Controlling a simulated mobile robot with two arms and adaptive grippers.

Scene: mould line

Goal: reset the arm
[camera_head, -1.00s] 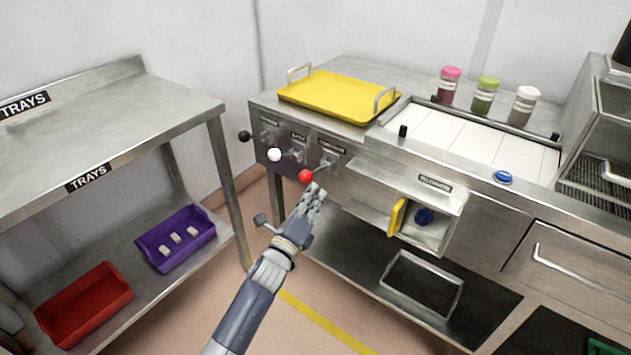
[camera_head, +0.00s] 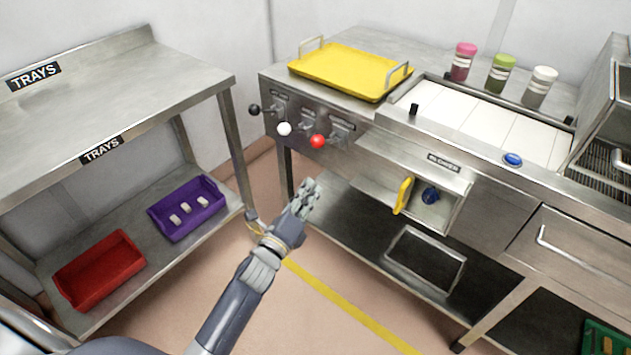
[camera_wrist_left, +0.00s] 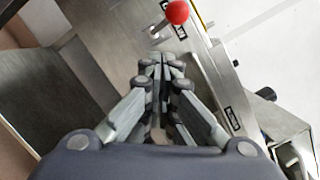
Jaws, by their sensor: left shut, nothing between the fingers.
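My left gripper (camera_head: 308,187) is shut and empty. In the head view it hangs in front of the metal counter, below the red knob (camera_head: 317,141) and apart from it. The left wrist view shows its fingers together (camera_wrist_left: 163,65), with the red knob (camera_wrist_left: 177,12) beyond them at the top. A white knob (camera_head: 284,129) and a black knob (camera_head: 254,109) sit to the left of the red one on the same panel. My right gripper is in neither view.
A yellow tray (camera_head: 350,72) lies on the counter. The yellow-handled door (camera_head: 403,196) below the counter stands open. At left, a steel rack (camera_head: 120,80) holds a purple tray (camera_head: 213,212) with white pieces and a red tray (camera_head: 98,268). Open floor lies between rack and counter.

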